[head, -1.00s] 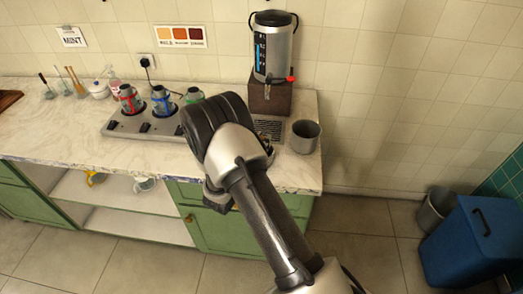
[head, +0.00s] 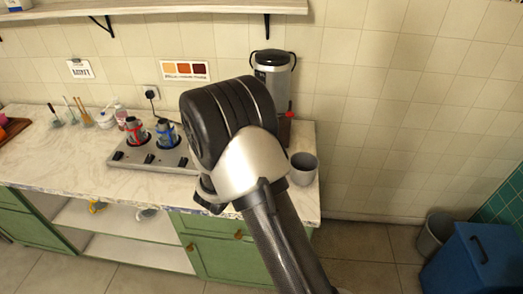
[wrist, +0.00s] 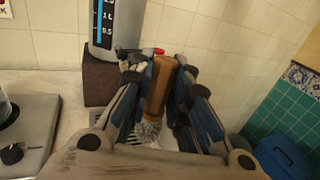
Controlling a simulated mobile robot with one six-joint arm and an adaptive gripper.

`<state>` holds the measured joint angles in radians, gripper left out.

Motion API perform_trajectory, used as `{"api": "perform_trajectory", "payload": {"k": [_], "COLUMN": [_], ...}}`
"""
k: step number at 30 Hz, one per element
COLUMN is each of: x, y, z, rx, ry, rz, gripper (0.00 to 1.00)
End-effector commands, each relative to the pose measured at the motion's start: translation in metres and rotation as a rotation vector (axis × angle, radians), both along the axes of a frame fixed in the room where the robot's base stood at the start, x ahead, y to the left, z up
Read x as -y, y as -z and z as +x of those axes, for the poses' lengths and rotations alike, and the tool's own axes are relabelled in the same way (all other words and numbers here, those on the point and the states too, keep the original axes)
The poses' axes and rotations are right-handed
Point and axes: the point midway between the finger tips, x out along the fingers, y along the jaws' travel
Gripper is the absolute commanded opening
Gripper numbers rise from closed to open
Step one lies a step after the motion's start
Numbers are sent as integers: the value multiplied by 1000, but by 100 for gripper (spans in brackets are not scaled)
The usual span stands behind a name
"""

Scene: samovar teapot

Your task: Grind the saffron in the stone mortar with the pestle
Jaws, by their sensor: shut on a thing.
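In the wrist view my gripper (wrist: 162,75) is shut on a wooden-handled tool (wrist: 162,84). The tool has a brown cylindrical handle and a pale, rough lower end, partly hidden by the gripper. I cannot tell for sure that it is the pestle. I cannot make out a stone mortar or saffron in either view. A grey open pot (head: 303,170) stands at the counter's right end, but I cannot tell whether it is stone.
A burner panel (head: 130,158) holds red-banded (head: 136,132) and blue-banded (head: 166,132) pots. A samovar (head: 273,75) stands behind my arm. Several utensils and jars stand at the left. An upper shelf (head: 150,12) crosses the top left. A blue bin (head: 480,258) is on the right floor.

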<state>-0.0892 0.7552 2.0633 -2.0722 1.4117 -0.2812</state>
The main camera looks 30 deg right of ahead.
Motion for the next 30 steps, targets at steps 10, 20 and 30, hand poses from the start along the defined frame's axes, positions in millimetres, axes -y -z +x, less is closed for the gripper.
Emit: {"api": "perform_trajectory", "payload": {"k": [10,20,30], "x": [-1,-6,-6], "y": [16,84,97], "z": [-2,-8,-8], "rx": [29,120,125], "ry": [8,1,0], "rz": [-29,-84,-84], "gripper": [0,0,0]}}
